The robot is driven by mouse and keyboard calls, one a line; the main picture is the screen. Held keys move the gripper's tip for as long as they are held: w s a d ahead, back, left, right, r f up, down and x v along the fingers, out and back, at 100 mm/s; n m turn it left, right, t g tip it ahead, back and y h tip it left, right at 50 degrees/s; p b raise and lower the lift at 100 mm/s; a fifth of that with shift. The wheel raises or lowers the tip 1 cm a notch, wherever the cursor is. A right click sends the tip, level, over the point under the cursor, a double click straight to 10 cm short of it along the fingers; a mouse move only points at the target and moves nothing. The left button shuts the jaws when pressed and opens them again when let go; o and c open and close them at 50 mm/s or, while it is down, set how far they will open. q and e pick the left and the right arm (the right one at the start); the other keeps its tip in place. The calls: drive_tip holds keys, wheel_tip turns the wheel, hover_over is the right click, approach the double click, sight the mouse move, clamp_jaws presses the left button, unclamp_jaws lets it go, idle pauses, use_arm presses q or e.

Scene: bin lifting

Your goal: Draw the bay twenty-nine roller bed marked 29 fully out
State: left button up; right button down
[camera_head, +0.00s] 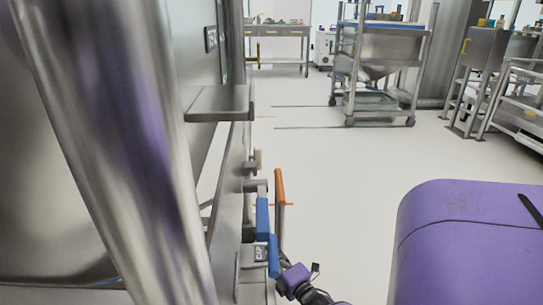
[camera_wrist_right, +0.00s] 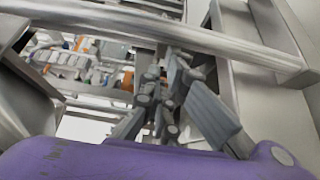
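I cannot make out the roller bed marked 29 for certain. In the head view a steel frame (camera_head: 228,185) runs along the left, with a blue handle-like part (camera_head: 263,220) and a small plate with dark marks (camera_head: 261,253) too small to read. An upright orange-tipped lever (camera_head: 280,188) stands just right of the blue part. My right gripper's grey fingers (camera_wrist_right: 168,105) show in the right wrist view, below a round steel bar (camera_wrist_right: 160,32); whether they touch anything is unclear. My left gripper is not in view.
A large steel cylinder (camera_head: 125,130) blocks the near left, and a steel ledge (camera_head: 220,102) juts out behind it. The pale floor (camera_head: 340,165) is open in the middle. A wheeled steel rack (camera_head: 380,75) and a bench (camera_head: 278,30) stand farther back.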

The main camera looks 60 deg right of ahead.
drive_tip(key=v, duration=1.1)
drive_tip(key=shift+s, duration=0.35)
drive_tip(key=shift+s+a+f, duration=0.1)
drive_tip(key=shift+a, duration=0.15)
